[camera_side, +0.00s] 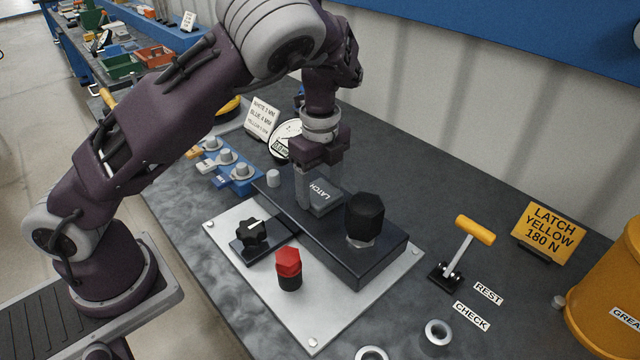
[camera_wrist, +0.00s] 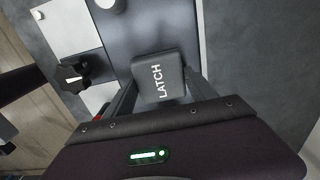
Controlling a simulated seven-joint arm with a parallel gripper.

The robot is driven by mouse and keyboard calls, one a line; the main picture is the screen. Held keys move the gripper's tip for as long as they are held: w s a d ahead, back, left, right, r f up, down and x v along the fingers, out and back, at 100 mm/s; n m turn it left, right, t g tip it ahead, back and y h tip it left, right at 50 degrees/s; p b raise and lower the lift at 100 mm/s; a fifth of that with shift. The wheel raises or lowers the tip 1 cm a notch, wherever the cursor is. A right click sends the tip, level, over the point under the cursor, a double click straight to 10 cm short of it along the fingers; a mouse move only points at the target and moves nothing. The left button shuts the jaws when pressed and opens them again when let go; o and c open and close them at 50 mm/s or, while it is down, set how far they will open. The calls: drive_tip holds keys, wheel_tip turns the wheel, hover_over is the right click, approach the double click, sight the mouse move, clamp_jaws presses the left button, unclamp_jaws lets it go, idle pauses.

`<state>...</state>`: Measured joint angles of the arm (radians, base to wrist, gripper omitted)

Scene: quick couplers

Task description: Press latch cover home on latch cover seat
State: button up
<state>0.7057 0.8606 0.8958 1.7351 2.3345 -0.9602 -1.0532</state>
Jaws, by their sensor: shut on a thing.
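The latch cover (camera_side: 323,197) is a dark grey block with "LATCH" in white on its top. It shows in the wrist view (camera_wrist: 158,77) between my two fingers. My gripper (camera_side: 316,190) is shut on the latch cover, over the dark raised block (camera_side: 375,262) on the pale plate. The latch cover seat is hidden beneath the cover and my fingers. I cannot tell whether the cover touches the block or sits a little above it.
A black hex knob (camera_side: 364,216) stands close to the right of the cover. A red-capped post (camera_side: 288,268) and a black star knob (camera_side: 252,232) stand in front. A yellow-handled lever (camera_side: 466,240) and a yellow sign (camera_side: 548,232) reading "LATCH YELLOW 180 N" are at right.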

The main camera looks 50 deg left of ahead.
drive_tip(key=shift+f, duration=0.2)
drive_tip(key=o, duration=1.2)
wheel_tip(320, 180, up, 7)
